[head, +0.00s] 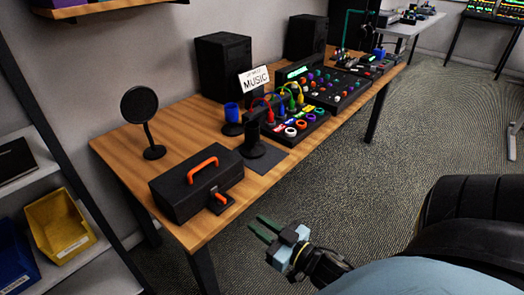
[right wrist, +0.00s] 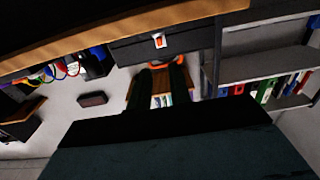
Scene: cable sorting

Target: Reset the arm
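My right gripper (head: 257,221) is in the head view, low in front of the wooden table (head: 130,145) and apart from it. Its two green fingers are spread with nothing between them. The right wrist view shows the same two fingers (right wrist: 163,70) as dark prongs with a gap. My left gripper is not in the head view. Coloured cables (head: 283,100) in red, blue, green and yellow arch over a black mixer (head: 308,122) on the table. They also show at the left of the right wrist view (right wrist: 62,70).
A black toolbox (head: 190,187) with an orange handle sits at the table's near end. A round black screen on a stand (head: 139,105), a MUSIC sign (head: 254,80) and speakers (head: 222,65) stand behind. Shelves with a yellow bin (head: 60,225) are at left. Carpet beside the table is open.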

